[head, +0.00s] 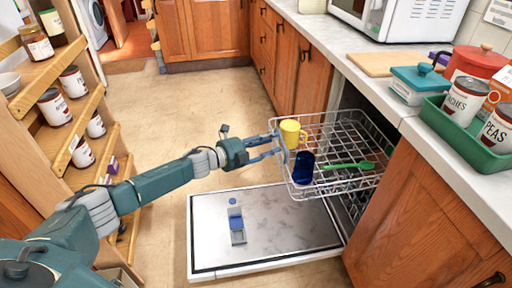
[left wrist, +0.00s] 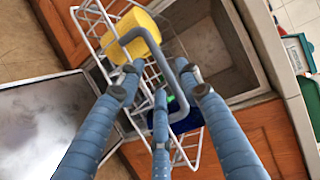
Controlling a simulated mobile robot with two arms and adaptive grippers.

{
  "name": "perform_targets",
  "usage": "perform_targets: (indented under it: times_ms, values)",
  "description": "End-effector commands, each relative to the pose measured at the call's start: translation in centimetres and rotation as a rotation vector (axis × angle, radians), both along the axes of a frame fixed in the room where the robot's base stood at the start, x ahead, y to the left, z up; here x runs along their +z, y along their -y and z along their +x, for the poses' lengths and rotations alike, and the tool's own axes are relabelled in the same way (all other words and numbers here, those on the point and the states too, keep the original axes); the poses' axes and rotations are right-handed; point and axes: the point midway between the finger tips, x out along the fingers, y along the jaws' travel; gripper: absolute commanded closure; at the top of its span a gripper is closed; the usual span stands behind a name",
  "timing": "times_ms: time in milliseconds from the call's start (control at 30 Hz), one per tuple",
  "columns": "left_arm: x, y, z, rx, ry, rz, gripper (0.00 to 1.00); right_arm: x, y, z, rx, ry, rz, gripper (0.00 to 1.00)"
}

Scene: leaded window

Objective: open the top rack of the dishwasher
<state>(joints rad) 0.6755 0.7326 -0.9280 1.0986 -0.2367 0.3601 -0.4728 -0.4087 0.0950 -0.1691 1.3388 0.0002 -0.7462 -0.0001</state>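The dishwasher's top rack (head: 335,130) is a white wire rack, standing out from the cabinet over the lowered door (head: 285,222). It holds a yellow mug (head: 292,133), a dark blue cup (head: 303,168) and a green utensil (head: 350,165). My left gripper (head: 276,145) is at the rack's front edge, its fingers spread around the handle there. In the left wrist view the grey handle (left wrist: 150,32) lies at my fingertips (left wrist: 158,82); the fingers look open, and I see no clear grip. The yellow mug (left wrist: 138,32) is just beyond. My right gripper is out of view.
A blue and grey dispenser (head: 237,225) is on the door's inner face. A wooden shelf with jars (head: 54,107) stands at left. The counter (head: 345,60) above holds a green tray (head: 465,145) of cans. Floor (head: 165,115) between is clear.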

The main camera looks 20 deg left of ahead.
Motion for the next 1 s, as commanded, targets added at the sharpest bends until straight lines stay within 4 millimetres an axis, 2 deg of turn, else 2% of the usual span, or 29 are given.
perform_targets:
  times_ms: [33,200,400,1000]
  values:
    - [0.1,-0.8,-1.1,0.000,-0.002,0.003,0.64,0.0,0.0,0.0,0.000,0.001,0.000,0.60]
    - [0.7,-2.5,-3.9,-0.001,-0.003,0.003,0.64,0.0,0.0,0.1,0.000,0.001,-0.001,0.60]
    - [1.1,-3.7,-5.7,-0.001,-0.002,0.001,0.64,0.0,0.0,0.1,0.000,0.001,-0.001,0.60]
    - [1.1,-3.5,-6.1,0.002,-0.005,-0.008,0.64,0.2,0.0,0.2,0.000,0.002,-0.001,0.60]
